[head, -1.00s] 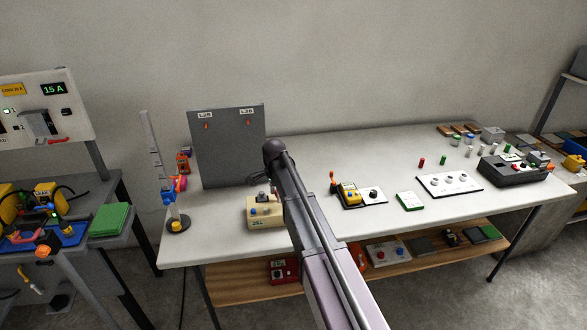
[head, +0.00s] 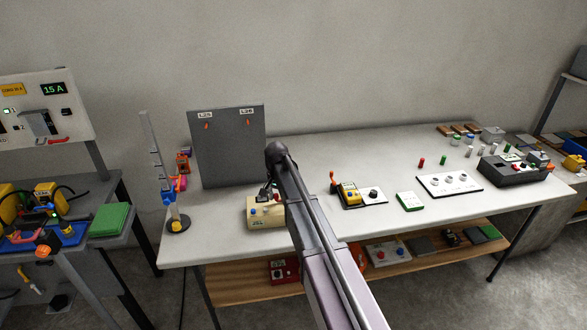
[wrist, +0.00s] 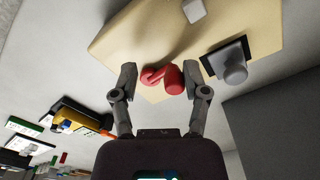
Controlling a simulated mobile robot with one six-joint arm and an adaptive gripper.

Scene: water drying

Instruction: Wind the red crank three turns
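The red crank (wrist: 172,78) shows in the wrist view, between the two fingers of my gripper (wrist: 161,80). It has a rounded knob and a curved arm, and sits at the edge of a beige box (wrist: 125,38). In the head view the beige box (head: 262,222) stands near the front edge of the table, under my gripper (head: 266,192).
The box also carries a grey knob (wrist: 234,66) on a dark plate. A dark upright panel (head: 228,145) stands behind it, and a measuring stand (head: 177,222) to the left. A yellow device (head: 349,193) with an orange lever stands to the right.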

